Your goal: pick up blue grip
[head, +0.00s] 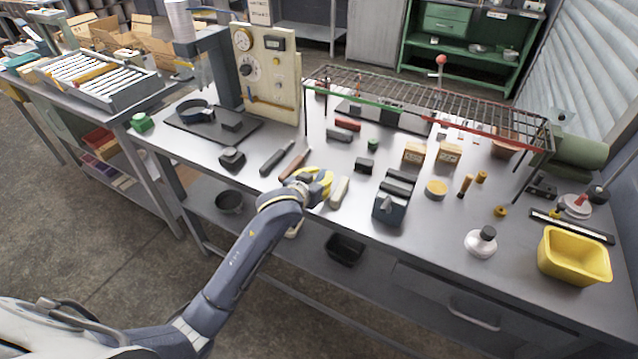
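No plainly blue grip stands out. A dark grey grip-shaped tool (277,157) lies on the metal workbench (335,240), left of a reddish-brown one (295,163). A pale beige one (339,192) lies just right of my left gripper. My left gripper (321,183), with yellow parts, is low over the bench near its front edge, right of the dark grey and brown tools. Its fingertips are small and partly hidden, so I cannot tell whether they are open or touch anything. A dark round pan (194,111) rests on a black plate (212,128). My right gripper is not in view.
A wire rack (430,97) stands along the back of the bench. A panel with dials (267,72) stands at the back left. A dark blue-grey block (390,207) is right of my gripper. A yellow bin (573,257) sits at the front right.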

